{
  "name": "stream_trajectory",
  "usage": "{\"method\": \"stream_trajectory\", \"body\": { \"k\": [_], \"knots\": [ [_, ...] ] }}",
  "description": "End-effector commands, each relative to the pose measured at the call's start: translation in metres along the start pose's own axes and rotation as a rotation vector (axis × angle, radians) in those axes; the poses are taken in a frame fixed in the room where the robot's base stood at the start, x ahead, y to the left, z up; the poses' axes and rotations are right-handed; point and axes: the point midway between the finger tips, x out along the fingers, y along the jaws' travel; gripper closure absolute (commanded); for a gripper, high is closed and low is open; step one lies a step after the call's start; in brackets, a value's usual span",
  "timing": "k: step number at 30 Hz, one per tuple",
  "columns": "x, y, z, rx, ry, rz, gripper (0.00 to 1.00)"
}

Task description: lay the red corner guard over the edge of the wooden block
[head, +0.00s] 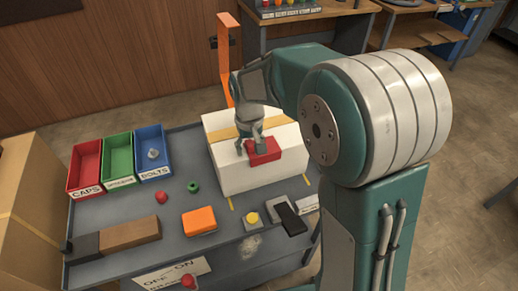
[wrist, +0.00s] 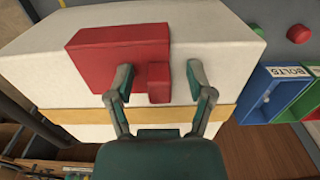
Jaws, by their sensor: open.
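The red corner guard (head: 266,154) lies on the top of the white box, near its front edge. In the wrist view the red corner guard (wrist: 122,52) has a small red tab standing between my fingers. My gripper (head: 251,143) is over the guard, and in the wrist view my gripper (wrist: 160,78) is open, with one finger on each side of the tab and a gap showing. The wooden block (head: 131,233) lies at the front left of the grey table, with a dark piece at its left end.
The white box (head: 240,178) with a yellow band stands on the grey table (head: 245,248). Red, green and blue bins (head: 152,172) stand at the back left. An orange block (head: 199,221), a red knob (head: 161,197) and a green ring (head: 193,187) lie between box and wooden block.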

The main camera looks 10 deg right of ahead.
Motion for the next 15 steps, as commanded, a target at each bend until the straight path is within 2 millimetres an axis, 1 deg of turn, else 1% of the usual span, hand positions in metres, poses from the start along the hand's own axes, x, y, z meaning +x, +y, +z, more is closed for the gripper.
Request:
{"method": "stream_trajectory", "body": {
  "k": [5, 8, 9, 10, 11, 15],
  "knots": [
    [0.0001, 0.0008, 0.0001, 0.0, 0.0, -0.001, 0.31],
    [-0.0001, 0.0022, 0.0004, 0.0, 0.001, -0.002, 0.72],
    [-0.0001, 0.0024, 0.0005, 0.0, 0.001, -0.003, 0.89],
    [-0.0001, 0.0025, 0.0005, 0.0, 0.0, -0.003, 0.99],
    [0.0, 0.0025, 0.0005, 0.0, 0.0, -0.003, 1.0],
    [0.0007, 0.0013, 0.0004, 0.0, -0.002, -0.001, 1.0]
  ]
}}
